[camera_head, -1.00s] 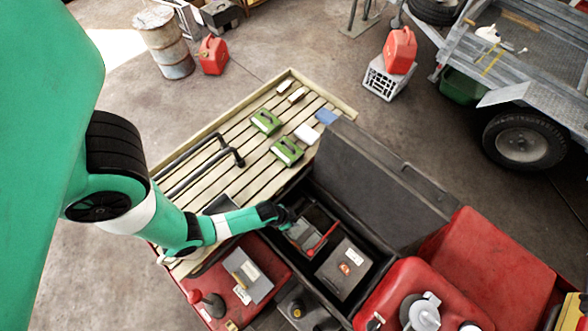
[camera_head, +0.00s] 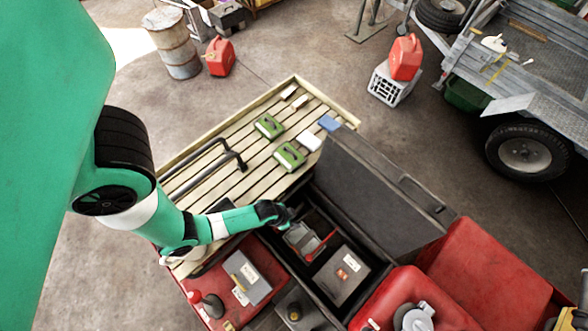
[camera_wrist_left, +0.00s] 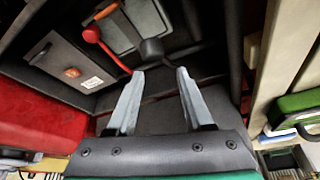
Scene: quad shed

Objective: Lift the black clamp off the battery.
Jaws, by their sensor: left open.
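The black clamp (camera_wrist_left: 152,50) is a dark block on the near edge of a grey battery (camera_wrist_left: 128,22) in the left wrist view. A red clamp (camera_wrist_left: 95,36) with a red lead sits beside it on the same battery. In the head view the battery (camera_head: 299,237) lies in the open black box, with the red clamp (camera_head: 320,245) across it; the black clamp is hard to make out there. My left gripper (camera_wrist_left: 160,73) is open and empty, its fingertips just short of the black clamp; it also shows in the head view (camera_head: 288,215). My right gripper is out of view.
A grey labelled case (camera_head: 342,275) sits beside the battery. The raised black lid (camera_head: 375,180) stands behind the box. A slatted rack (camera_head: 215,142) holds green boxes (camera_head: 290,156) and black bars. A red fuel can (camera_head: 400,300) is at the box's near right.

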